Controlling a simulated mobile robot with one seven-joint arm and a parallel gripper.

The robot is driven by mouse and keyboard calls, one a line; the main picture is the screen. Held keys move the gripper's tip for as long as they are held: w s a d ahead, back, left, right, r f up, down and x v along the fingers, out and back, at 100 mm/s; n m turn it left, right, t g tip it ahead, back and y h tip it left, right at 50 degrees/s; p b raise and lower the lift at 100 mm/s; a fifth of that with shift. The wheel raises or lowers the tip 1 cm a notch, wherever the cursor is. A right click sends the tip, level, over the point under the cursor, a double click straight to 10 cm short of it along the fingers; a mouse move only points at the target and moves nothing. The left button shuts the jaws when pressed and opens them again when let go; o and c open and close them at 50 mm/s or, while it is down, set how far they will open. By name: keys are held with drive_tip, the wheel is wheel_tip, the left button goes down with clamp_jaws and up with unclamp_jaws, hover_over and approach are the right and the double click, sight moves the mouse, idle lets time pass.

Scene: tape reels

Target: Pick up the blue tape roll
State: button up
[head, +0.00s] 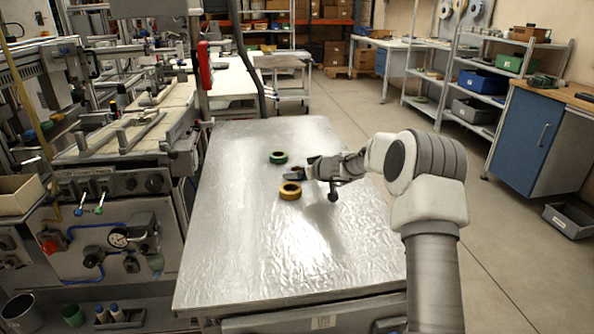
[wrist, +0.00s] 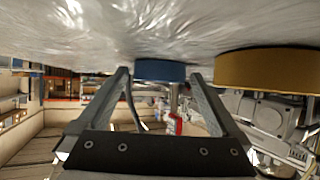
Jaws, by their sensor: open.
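The blue tape roll (wrist: 160,71) lies flat on the metal table. In the wrist view, which shows the scene upside down, it sits between and just beyond the tips of my open gripper (wrist: 160,76). I see space on both sides of it, and no clear contact. In the head view my gripper (head: 303,172) is low over the table, pointing left. There the blue roll is small and partly hidden at the fingers, between the green and yellow rolls.
A yellow tape roll (head: 290,196) lies close beside the gripper, nearer the head camera; it also shows in the wrist view (wrist: 268,72). A green tape roll (head: 278,161) lies farther back. The metal table (head: 270,260) is clear toward the front. Machinery stands to the left.

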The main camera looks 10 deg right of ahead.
drive_tip(key=shift+w+a+f, duration=0.1)
drive_tip(key=shift+w, duration=0.05)
drive_tip(key=c, duration=1.2)
